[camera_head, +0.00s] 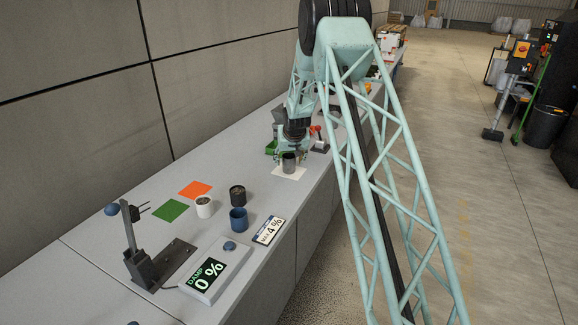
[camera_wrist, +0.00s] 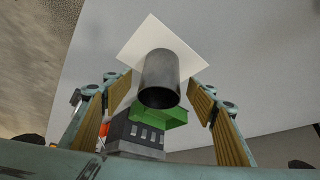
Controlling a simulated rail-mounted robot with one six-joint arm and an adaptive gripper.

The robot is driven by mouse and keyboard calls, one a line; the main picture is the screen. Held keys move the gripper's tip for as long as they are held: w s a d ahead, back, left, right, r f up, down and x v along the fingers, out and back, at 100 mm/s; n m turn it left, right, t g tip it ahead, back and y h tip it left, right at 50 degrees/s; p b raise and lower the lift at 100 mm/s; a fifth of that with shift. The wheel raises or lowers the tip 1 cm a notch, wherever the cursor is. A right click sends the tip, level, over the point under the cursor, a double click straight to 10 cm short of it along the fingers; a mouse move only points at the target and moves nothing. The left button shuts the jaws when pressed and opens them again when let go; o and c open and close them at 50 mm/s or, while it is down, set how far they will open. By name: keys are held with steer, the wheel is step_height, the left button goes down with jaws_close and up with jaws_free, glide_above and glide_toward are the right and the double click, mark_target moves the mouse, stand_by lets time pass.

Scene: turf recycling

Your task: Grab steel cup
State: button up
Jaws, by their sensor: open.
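The steel cup (camera_head: 289,163) stands upright on a white square sheet (camera_head: 290,173) on the long grey bench. In the wrist view the cup (camera_wrist: 160,80) shows as a grey metal cylinder with a dark open mouth, and the white sheet (camera_wrist: 150,38) lies beneath it. My gripper (camera_wrist: 160,100) is open, with one finger on each side of the cup and a visible gap to both. In the head view my gripper (camera_head: 291,152) is right at the cup and partly hides it.
A white cup (camera_head: 205,207), a dark cup (camera_head: 237,194) and a blue cup (camera_head: 238,220) stand nearer on the bench, beside green (camera_head: 171,210) and orange (camera_head: 195,189) sheets. A damp meter (camera_head: 215,275) is close by. A green-and-grey object (camera_wrist: 145,123) sits behind the cup.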

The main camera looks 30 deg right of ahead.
steer(key=shift+x, duration=1.35)
steer(key=c, duration=1.1)
